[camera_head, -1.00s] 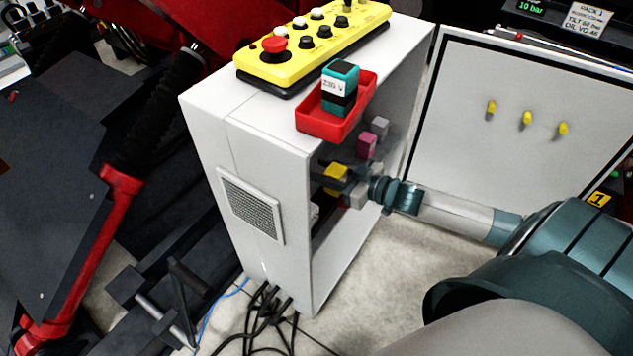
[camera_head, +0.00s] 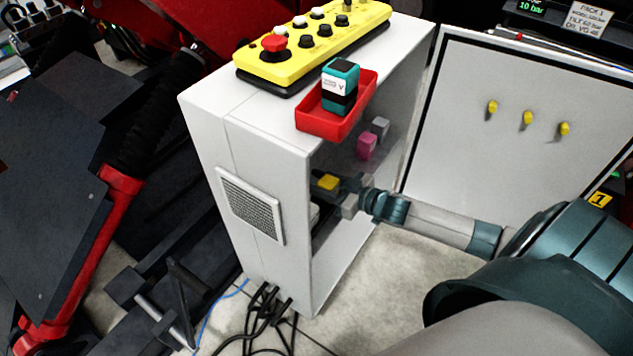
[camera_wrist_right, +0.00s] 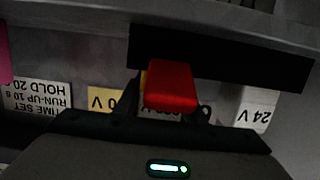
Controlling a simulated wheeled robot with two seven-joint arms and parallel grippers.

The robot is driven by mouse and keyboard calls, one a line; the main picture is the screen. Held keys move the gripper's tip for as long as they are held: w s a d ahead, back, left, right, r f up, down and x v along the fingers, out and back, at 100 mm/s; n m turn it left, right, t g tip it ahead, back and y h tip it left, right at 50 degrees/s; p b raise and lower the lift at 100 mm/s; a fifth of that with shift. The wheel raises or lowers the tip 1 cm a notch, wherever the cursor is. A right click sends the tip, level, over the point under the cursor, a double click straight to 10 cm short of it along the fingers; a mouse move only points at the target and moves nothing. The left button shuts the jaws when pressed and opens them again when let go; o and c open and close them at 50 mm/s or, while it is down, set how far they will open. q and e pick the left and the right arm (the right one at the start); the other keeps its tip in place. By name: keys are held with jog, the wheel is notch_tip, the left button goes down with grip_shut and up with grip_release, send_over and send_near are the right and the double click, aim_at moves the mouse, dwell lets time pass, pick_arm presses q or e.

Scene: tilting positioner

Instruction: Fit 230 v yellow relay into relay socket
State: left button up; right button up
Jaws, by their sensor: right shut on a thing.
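The yellow relay (camera_head: 328,183) is inside the open side of the white cabinet, held between the fingers of my right gripper (camera_head: 338,187). In the right wrist view a red block (camera_wrist_right: 170,88) stands between the dark fingers of that gripper (camera_wrist_right: 172,108), with a thin yellow edge beside it. I cannot tell what the red block belongs to. A dark strip (camera_wrist_right: 270,65) lies behind it, with upside-down labels below, one reading 24 V (camera_wrist_right: 257,110). I cannot make out the relay socket clearly, nor whether the relay touches it. My left gripper is out of view.
The white cabinet (camera_head: 270,145) has its door (camera_head: 520,160) open at right. On top are a red tray (camera_head: 325,122) holding a teal block (camera_head: 340,85) and a yellow control box (camera_head: 315,45). Pink (camera_head: 367,147) and grey (camera_head: 380,127) blocks are inside. Cables (camera_head: 265,310) lie on the floor.

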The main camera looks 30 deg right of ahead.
aim_at(336, 189)
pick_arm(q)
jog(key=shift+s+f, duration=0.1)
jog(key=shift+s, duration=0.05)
pick_arm(e)
jog(key=o, duration=1.1)
jog(key=shift+f, duration=0.15)
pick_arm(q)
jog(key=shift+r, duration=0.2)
pick_arm(e)
jog(key=shift+r, duration=0.2)
jog(key=shift+s+d, duration=0.15)
jog(key=shift+s, duration=0.3)
jog(key=v, duration=0.9)
jog(key=shift+s+d+r, duration=0.1)
jog(key=shift+s, duration=0.05)
jog(key=shift+s+d+r, duration=0.15)
jog(key=shift+s+d, duration=0.05)
jog(key=shift+s, duration=0.35)
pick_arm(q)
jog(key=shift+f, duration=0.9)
pick_arm(e)
jog(key=shift+s+d, duration=0.1)
jog(key=shift+s, duration=0.05)
